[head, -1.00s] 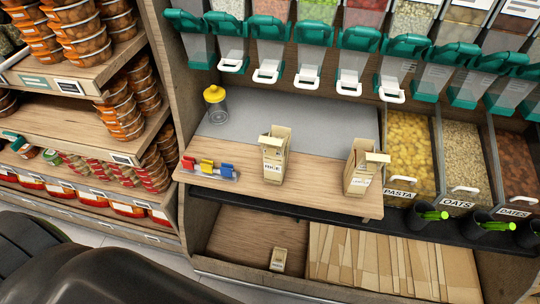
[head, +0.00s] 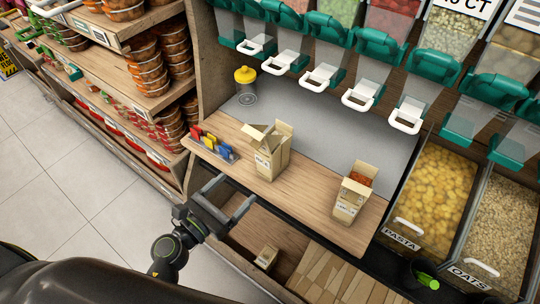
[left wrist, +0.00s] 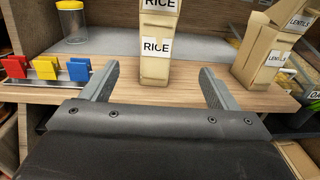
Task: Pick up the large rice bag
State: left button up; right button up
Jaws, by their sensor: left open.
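The large rice bag (head: 270,156) is a tan paper bag with an open top, standing upright on the wooden shelf. In the left wrist view its RICE label faces me, and the bag (left wrist: 155,65) stands ahead, between the lines of my two fingers. My left gripper (head: 228,202) is open and empty, in front of the shelf and short of the bag. Its fingers (left wrist: 158,85) show at left and right in the wrist view, apart from the bag. My right gripper is not in view.
A lentils bag (head: 350,193) stands to the right on the shelf. Dispensers with white handles (head: 322,77) hang above. A small bag (head: 266,257) sits in the lower bin.

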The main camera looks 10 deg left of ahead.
aim_at(263, 159)
pick_arm(q)
jog(key=p+x, duration=0.2)
jog(key=x, duration=0.8)
jog(key=shift+w+d+r, duration=0.1)
jog(key=shift+w+r, duration=0.05)
jog(key=shift+w, duration=0.2)
jog(key=shift+p+x, duration=0.3)
jog(key=shift+x, duration=0.55)
jog(key=x, duration=0.5)
jog(key=shift+a+r+p, duration=0.2)
jog(key=shift+p, duration=0.1)
jog(key=shift+c, duration=0.2)
jog(key=c, duration=1.3)
